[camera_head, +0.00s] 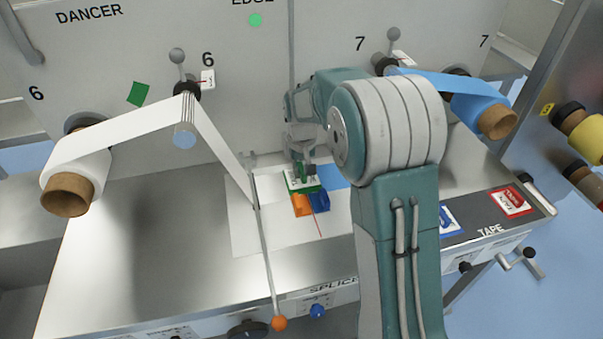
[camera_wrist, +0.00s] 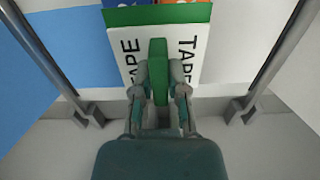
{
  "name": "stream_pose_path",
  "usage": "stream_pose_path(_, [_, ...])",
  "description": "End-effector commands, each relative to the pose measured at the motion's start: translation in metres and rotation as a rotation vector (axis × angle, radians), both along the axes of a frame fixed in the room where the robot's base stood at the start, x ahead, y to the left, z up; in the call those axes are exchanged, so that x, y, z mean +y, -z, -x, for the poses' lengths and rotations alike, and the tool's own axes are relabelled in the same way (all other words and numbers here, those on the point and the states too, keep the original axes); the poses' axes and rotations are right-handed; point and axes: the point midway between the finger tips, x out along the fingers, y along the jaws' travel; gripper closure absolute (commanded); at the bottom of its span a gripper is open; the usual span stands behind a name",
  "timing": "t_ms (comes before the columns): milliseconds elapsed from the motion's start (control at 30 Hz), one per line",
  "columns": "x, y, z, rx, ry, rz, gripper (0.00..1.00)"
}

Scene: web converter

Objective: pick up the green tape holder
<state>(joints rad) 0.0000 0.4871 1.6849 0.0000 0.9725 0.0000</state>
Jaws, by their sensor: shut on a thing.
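The green tape holder (camera_wrist: 157,66) has an upright green handle in the wrist view, with a white plate marked TAPE below it. In the head view the holder (camera_head: 303,186) is on or just above the splice table, partly behind my arm. My gripper (camera_wrist: 159,86) has its fingers shut on either side of the green handle. In the head view my gripper (camera_head: 301,160) reaches down to the holder from above. I cannot tell whether the holder touches the table.
An orange holder (camera_head: 301,204) and a blue holder (camera_head: 319,200) are right in front of the green one. A thin rod with an orange knob (camera_head: 279,323) stands to the left. A white web roll (camera_head: 75,178) is at the left and a blue roll (camera_head: 470,103) at the right.

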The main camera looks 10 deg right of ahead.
Motion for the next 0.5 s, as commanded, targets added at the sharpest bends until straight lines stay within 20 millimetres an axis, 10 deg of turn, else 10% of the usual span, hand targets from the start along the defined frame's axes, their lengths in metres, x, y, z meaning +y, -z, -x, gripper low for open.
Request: stream_pose_path(500, [0.000,-0.083,0.051,-0.008,0.000,0.000,1.00])
